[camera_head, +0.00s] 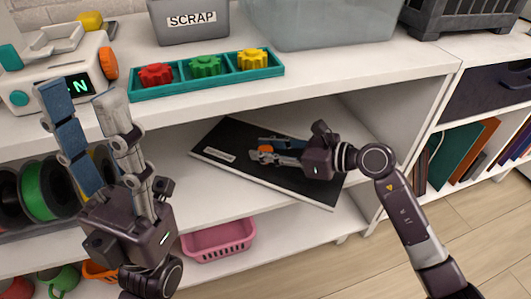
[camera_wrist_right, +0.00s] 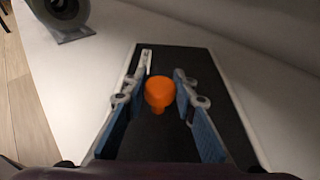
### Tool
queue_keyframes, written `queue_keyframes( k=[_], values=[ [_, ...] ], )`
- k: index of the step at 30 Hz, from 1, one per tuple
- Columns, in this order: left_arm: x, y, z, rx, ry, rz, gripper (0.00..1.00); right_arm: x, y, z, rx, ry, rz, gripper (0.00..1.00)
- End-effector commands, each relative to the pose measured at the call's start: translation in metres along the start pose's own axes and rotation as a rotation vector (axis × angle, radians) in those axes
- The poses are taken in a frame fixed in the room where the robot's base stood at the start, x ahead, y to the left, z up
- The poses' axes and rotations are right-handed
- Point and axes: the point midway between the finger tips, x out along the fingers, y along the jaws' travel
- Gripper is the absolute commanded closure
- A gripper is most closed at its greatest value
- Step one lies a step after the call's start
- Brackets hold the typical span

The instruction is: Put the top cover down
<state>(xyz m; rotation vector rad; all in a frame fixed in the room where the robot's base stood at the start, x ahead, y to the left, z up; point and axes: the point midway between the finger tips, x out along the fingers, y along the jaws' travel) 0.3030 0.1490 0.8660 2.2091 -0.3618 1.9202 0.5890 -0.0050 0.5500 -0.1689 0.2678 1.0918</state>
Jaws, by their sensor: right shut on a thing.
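The top cover is a flat black panel (camera_head: 232,141) with an orange knob (camera_head: 265,149) and a pale label strip. It is inside the middle shelf bay, skewed to the shelf's front edge, its near right corner reaching toward that edge. I cannot tell whether it touches the shelf board. My right gripper (camera_head: 262,150) is shut on the knob from the right. In the right wrist view the knob (camera_wrist_right: 160,92) is between the two fingers, with the cover (camera_wrist_right: 157,65) beneath. My left gripper (camera_head: 78,92) is open and empty, fingers upward, in front of the shelf's left part.
A teal tray (camera_head: 205,88) with red, green and yellow gears stands on the upper board, near a SCRAP bin (camera_head: 190,22) and a white device (camera_head: 65,72). Spools (camera_head: 42,190) fill the shelf's left. A pink basket (camera_head: 218,240) is below. An upright divider bounds the bay's right.

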Motion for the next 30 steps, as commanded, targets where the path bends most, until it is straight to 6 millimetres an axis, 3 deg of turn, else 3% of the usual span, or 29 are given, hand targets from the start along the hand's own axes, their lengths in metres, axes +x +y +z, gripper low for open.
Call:
queue_keyframes(
  k=[6, 7, 11, 22, 26, 30],
  values=[
    [0.001, 0.000, 0.000, 0.000, 0.000, 0.000, 0.60, -0.001, 0.000, 0.001, 0.002, -0.002, -0.001, 1.00],
    [0.001, 0.000, 0.000, 0.000, 0.000, 0.000, 0.60, 0.000, 0.000, -0.001, 0.003, 0.001, 0.000, 0.71],
    [0.000, 0.000, 0.000, 0.000, -0.001, 0.000, 0.60, 0.000, 0.000, -0.001, 0.003, 0.001, 0.000, 0.57],
    [0.003, 0.000, -0.001, -0.001, 0.002, 0.000, 0.60, -0.007, -0.001, 0.000, 0.003, 0.001, -0.001, 0.57],
    [0.006, 0.000, -0.004, -0.002, 0.001, -0.004, 0.60, -0.027, -0.001, 0.001, 0.003, 0.004, -0.003, 0.57],
    [-0.005, -0.001, 0.000, -0.006, -0.051, -0.016, 0.60, -0.058, -0.001, 0.000, 0.002, 0.006, -0.003, 0.57]
  ],
)
